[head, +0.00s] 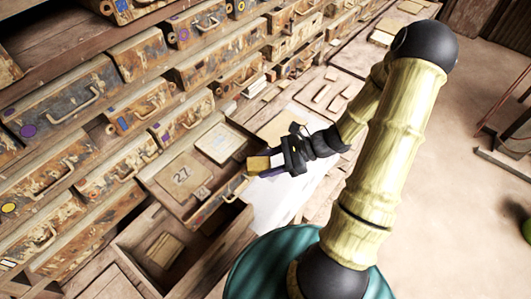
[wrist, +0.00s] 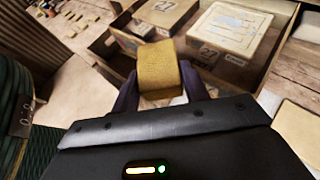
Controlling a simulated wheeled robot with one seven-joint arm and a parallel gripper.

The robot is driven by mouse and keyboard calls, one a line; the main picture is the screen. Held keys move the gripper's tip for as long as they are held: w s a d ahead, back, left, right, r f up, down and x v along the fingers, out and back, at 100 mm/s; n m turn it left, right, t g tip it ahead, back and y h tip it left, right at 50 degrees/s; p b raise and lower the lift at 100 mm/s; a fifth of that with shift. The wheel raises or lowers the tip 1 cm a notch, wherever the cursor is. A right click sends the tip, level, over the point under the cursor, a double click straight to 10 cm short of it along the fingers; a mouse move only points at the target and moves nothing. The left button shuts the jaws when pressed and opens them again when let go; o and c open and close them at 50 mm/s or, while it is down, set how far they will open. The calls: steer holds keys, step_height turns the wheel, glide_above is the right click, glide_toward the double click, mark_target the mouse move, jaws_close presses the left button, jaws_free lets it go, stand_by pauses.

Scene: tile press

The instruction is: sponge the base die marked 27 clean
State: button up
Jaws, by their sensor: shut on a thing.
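My gripper (head: 270,163) is shut on a yellow-brown sponge (wrist: 158,70), which also shows in the head view (head: 258,163). The sponge is held apart from the die, to its right in the head view. The sponge's underside is hidden.
Worn metal drawers with handles (head: 70,105) fill the left. A pulled-out drawer (head: 237,190) stands close to my gripper. White sheets (head: 290,200) lie right of the drawers. Open floor (head: 455,190) is at the right.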

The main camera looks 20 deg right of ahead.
steer(key=shift+s+a, duration=0.1)
steer(key=shift+s, duration=0.05)
steer(key=shift+w+a, duration=0.4)
steer(key=shift+w, duration=0.2)
glide_above(232, 151)
steer(key=s+d, duration=0.1)
steer(key=s, duration=0.1)
steer(key=shift+w+f+b, duration=0.2)
steer(key=shift+f+b, duration=0.05)
steer(key=shift+b, duration=0.2)
steer(key=shift+w+a+f, duration=0.1)
steer(key=shift+w+f, duration=0.1)
steer(key=shift+f, duration=0.1)
steer(key=shift+f+b, duration=0.8)
steer(key=shift+b, duration=0.05)
steer(key=shift+f, duration=0.4)
steer(key=shift+w+a, duration=0.4)
steer(key=shift+w, duration=0.3)
